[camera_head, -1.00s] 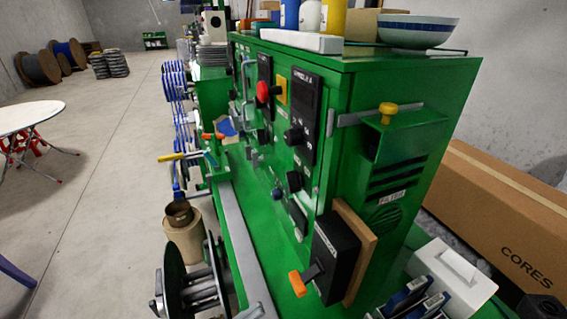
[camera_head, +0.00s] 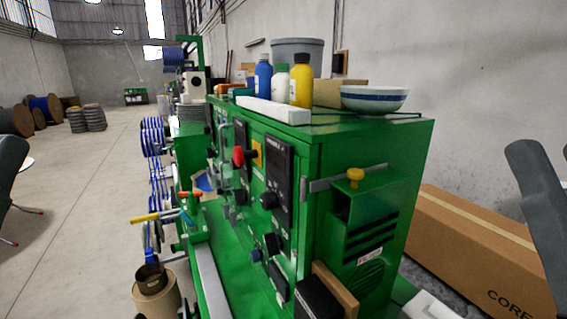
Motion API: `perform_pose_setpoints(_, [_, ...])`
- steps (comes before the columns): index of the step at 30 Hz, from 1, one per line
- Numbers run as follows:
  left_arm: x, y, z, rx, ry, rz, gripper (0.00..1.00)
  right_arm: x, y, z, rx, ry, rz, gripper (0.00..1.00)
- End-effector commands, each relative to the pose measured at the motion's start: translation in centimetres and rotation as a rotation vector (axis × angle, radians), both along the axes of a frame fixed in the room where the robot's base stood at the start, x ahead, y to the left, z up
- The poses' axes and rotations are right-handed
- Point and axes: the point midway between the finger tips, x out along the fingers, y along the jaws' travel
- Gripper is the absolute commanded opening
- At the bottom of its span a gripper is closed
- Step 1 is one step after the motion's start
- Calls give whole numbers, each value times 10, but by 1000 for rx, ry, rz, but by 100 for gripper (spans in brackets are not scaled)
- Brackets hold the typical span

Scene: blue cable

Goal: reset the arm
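Neither of my grippers shows in the head view. The green machine (camera_head: 385,225) fills the middle. Its front panel carries a red knob (camera_head: 238,156), and a yellow knob (camera_head: 355,176) sits on its near side.
Blue, white and yellow bottles, a bowl (camera_head: 374,99) and a white bar (camera_head: 273,110) stand on the machine. A long cardboard box (camera_head: 480,245) lies at right. Blue cable (camera_head: 153,140) runs along the machine's left side. The floor (camera_head: 75,190) at left is mostly open.

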Motion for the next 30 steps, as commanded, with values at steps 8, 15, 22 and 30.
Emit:
perform_pose_setpoints(8, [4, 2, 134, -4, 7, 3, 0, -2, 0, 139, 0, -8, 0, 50])
perform_pose_setpoints(15, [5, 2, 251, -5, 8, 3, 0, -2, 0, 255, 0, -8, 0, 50])
perform_pose_setpoints(22, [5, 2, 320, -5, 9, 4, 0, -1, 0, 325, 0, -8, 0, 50])
perform_pose_setpoints(30, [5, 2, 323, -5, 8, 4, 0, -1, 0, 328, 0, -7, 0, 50])
